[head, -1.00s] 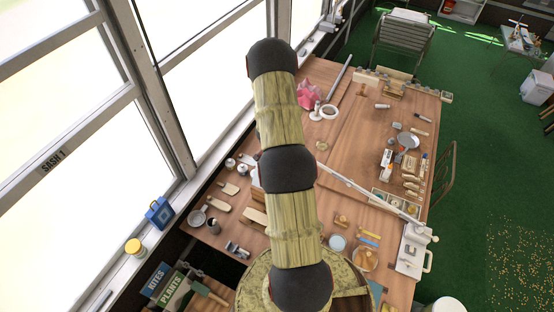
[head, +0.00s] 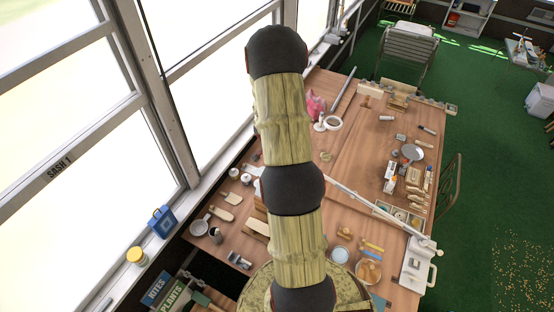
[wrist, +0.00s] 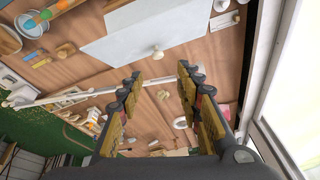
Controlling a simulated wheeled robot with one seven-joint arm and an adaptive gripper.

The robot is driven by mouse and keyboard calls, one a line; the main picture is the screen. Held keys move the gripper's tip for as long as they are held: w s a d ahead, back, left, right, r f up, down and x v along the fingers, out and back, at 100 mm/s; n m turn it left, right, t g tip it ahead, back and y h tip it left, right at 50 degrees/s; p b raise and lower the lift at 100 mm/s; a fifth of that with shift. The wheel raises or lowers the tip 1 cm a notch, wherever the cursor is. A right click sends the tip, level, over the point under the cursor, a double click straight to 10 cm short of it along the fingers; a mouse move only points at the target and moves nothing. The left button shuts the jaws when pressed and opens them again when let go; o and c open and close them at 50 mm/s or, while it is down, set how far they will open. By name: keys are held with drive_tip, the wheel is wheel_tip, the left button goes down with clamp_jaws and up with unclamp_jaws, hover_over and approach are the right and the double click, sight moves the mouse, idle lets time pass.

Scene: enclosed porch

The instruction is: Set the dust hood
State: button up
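A pale grey-blue panel with a small round knob (wrist: 157,52) lies over the wooden table in the wrist view; its flat surface (wrist: 125,38) spans the upper middle. It may be the dust hood, but I cannot tell for sure. My gripper (wrist: 159,80) is open, its two fingers apart with nothing between them. In the picture the fingertips are just below the knob; I cannot tell the height between them. In the head view my arm hides the gripper and most of the panel; a white bit (head: 254,171) shows left of the arm.
The wooden table (head: 365,160) carries many small things. A long pale rod (head: 360,202) crosses it to a white device (head: 415,265) at right. A pink object (head: 315,103) and a white ring (head: 333,123) stand farther back. Windows and a sill (head: 195,205) border the left.

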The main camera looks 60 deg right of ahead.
drive_tip(key=shift+a+r, duration=0.25)
drive_tip(key=shift+r, duration=0.4)
drive_tip(key=shift+c, duration=0.4)
